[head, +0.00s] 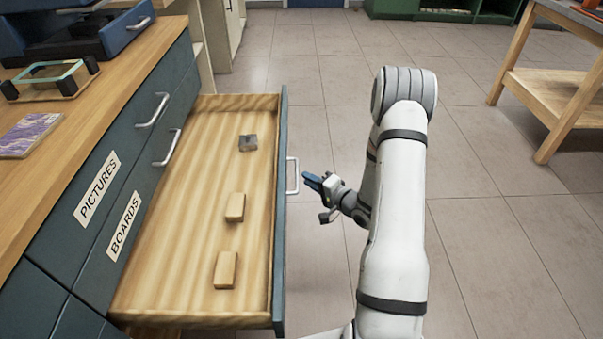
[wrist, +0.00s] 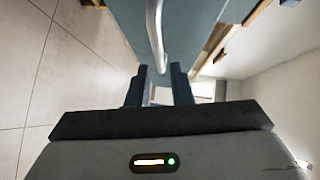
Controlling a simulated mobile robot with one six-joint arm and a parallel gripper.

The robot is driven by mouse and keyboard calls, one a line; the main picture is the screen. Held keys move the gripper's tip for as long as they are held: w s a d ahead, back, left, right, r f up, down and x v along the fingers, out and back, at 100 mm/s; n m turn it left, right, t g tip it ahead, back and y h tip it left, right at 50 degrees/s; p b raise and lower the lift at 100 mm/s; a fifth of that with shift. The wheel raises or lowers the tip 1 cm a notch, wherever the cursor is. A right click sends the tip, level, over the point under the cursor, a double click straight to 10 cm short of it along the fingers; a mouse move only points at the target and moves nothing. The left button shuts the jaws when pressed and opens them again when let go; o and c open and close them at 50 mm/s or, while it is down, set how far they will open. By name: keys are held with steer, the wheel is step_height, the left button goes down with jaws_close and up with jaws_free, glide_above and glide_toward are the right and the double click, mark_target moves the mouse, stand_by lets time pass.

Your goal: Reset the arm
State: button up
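My gripper (head: 314,181) is at the right of the open drawer, close to the metal handle (head: 292,175) on the drawer's front. In the wrist view the two dark fingers (wrist: 159,88) stand apart with a gap between them, and nothing is held. The drawer handle (wrist: 155,35) shows just beyond the fingertips and looks clear of them. My white arm rises over the floor to the right of the drawer.
The open drawer (head: 180,250) holds two wooden blocks (head: 235,207) and a small grey block (head: 248,142). A wooden counter (head: 120,85) with a purple book (head: 28,135) runs along the left. A wooden table (head: 555,95) stands at the right. The tiled floor between is clear.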

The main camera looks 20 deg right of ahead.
steer(key=shift+v, duration=0.85)
steer(key=shift+r, duration=0.1)
step_height(320, 180, up, 21)
steer(key=d+n+g+h+p, duration=0.25)
steer(key=n+h+p, duration=0.35)
steer(key=p, duration=0.6)
steer(key=s+a+r+g+h+p, duration=0.1)
steer(key=s+r+g+h+p, duration=0.5)
steer(key=r, duration=0.9)
steer(key=s+a+r+n+g+y+p, duration=0.1)
steer(key=s+a+r+n+p, duration=0.1)
steer(key=s+a+r+p, duration=0.2)
steer(key=s+a+r+n+g+y+p, duration=0.2)
steer(key=s+a+r+p, duration=0.2)
steer(key=s+r, duration=0.6)
steer(key=s+p, duration=0.1)
steer(key=s, duration=0.6)
steer(key=shift+s+y, duration=0.2)
steer(key=shift+y, duration=0.1)
